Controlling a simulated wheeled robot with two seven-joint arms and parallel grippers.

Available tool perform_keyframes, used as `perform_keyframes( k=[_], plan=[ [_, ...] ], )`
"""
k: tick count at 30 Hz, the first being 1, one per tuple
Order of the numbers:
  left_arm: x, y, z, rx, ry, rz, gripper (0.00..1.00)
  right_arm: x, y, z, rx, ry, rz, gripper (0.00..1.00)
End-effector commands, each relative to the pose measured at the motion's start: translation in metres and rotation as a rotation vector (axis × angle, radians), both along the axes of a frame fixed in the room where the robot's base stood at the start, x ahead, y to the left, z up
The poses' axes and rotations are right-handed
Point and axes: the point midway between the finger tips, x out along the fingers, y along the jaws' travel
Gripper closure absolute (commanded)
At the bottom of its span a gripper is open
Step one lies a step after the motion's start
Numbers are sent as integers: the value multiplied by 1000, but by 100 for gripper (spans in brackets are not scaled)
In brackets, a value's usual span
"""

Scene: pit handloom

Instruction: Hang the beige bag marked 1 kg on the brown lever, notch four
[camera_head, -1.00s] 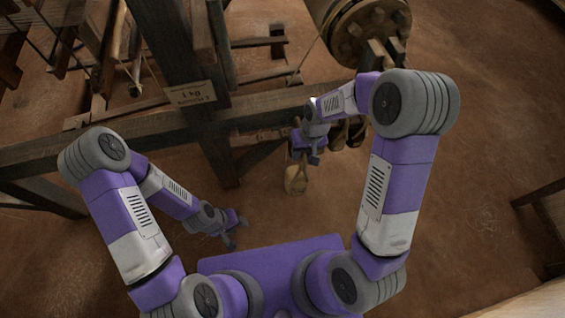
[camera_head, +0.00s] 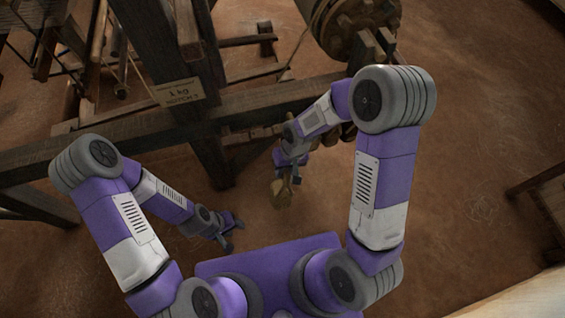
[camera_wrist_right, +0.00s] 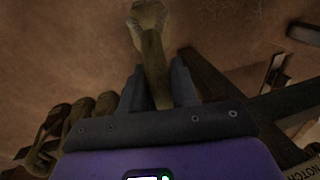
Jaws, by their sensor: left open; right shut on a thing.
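A beige bag (camera_head: 281,194) hangs below my right gripper (camera_head: 287,165), just in front of the loom frame. In the right wrist view the bag (camera_wrist_right: 148,14) is at the top, and its narrow neck runs down between the fingers. My right gripper (camera_wrist_right: 158,85) is shut on this neck. Any mark on the bag is too small to read. My left gripper (camera_head: 233,234) is open and empty, low over the floor at the left of the bag. I cannot clearly pick out the brown lever or its notches.
A placard (camera_head: 180,92) reading "1 kg" and "NOTCH" is on the loom post; its number is unclear. A thick beam (camera_head: 110,138) crosses behind my arms. Several other bags (camera_wrist_right: 55,120) hang at the left in the wrist view.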

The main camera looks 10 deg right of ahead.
Motion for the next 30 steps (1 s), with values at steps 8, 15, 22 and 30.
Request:
perform_keyframes(
  k=[8,15,22,30],
  plan=[
    [0,0,1,0,0,0,57,-21,-1,4,1,-1,0,100],
    [0,0,3,0,0,0,57,-39,-2,8,1,-1,1,100],
    [0,0,4,0,0,0,57,-52,-3,10,1,-1,0,100],
    [0,0,4,0,0,0,57,-58,-4,11,1,-3,-1,100]
  ],
)
